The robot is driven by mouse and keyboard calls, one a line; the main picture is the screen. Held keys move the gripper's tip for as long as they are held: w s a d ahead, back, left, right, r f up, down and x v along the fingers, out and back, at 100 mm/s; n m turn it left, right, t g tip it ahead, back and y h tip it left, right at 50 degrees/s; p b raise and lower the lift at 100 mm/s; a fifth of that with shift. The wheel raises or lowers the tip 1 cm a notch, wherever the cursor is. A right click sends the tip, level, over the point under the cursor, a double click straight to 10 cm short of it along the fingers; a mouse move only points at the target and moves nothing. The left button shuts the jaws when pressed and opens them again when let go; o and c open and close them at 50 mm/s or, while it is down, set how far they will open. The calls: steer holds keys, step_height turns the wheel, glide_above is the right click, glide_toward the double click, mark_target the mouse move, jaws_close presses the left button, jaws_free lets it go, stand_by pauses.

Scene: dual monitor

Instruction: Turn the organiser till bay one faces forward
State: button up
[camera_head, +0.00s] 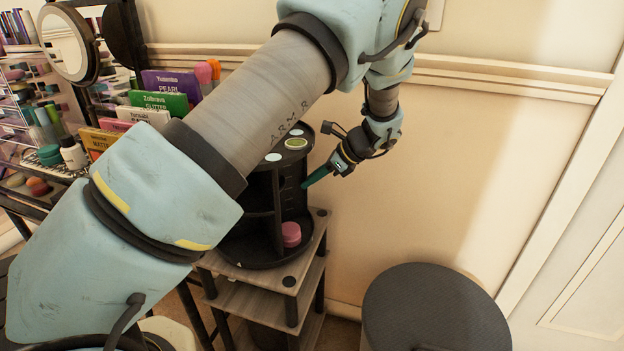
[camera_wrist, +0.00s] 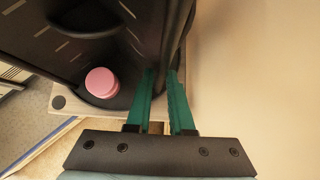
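The black round organiser (camera_head: 294,190) stands on a small wooden shelf stand, partly hidden behind my arm. Its upright dividers part it into bays; I cannot read which bay faces which way. A pink round container (camera_head: 291,234) sits on its base disc and also shows in the wrist view (camera_wrist: 102,83). My gripper (camera_head: 306,183), with green fingers, is at the organiser's right side. In the wrist view my gripper (camera_wrist: 161,72) has its fingers apart, with their tips at the edge of a dark upright panel. I cannot tell whether they touch it.
The wooden stand (camera_head: 316,262) is close to the wall. A dark round-topped stool (camera_head: 435,310) is at lower right. A table at left holds a round mirror (camera_head: 68,45), coloured palettes (camera_head: 172,85) and bottles. The space right of my gripper, before the wall, is free.

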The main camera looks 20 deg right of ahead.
jaws_close()
stand_by(1.2)
steer(key=shift+s+r, duration=0.1)
steer(key=shift+s, duration=0.2)
stand_by(0.5)
